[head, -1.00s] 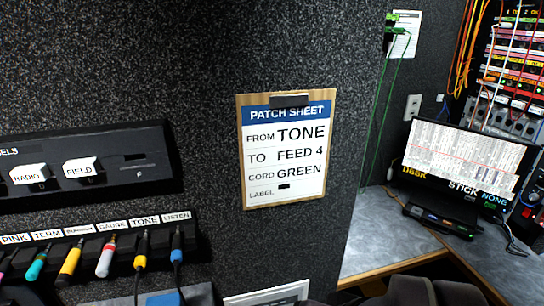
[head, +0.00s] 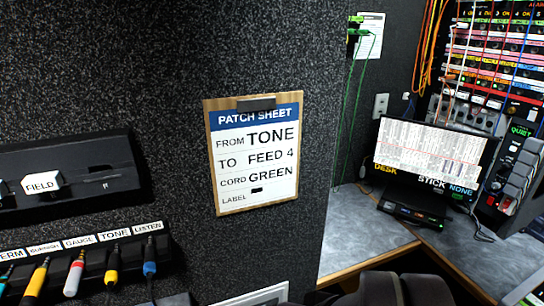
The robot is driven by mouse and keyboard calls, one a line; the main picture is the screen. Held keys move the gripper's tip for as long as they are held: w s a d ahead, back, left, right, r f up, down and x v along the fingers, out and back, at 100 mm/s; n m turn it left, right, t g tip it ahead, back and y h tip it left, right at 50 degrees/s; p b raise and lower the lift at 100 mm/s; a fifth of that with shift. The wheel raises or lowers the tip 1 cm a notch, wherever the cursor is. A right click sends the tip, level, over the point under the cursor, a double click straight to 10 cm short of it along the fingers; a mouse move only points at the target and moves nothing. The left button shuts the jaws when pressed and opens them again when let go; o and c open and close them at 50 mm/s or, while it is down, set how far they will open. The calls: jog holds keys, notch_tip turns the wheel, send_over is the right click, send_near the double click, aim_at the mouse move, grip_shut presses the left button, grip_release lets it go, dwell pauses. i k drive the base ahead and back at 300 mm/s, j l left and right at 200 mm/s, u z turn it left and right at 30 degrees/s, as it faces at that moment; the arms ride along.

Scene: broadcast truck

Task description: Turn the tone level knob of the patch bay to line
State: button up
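The patch bay (head: 497,50) stands at the upper right in the head view, with rows of coloured label strips and hanging cords. Small knobs show in a grey strip below its rows, but I cannot tell which one is the tone level knob or how it is set. The patch sheet (head: 257,155) hangs on a clipboard on the dark wall and reads from TONE, to FEED 4, cord GREEN. My gripper is not clearly in view; dark rounded shapes show at the bottom edge.
A monitor (head: 433,160) stands on the grey desk (head: 365,230) in front of the patch bay. Green cords (head: 368,95) hang on the wall. The desk's left part is clear.

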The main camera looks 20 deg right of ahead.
aim_at(504, 167)
jog(key=z, duration=1.7)
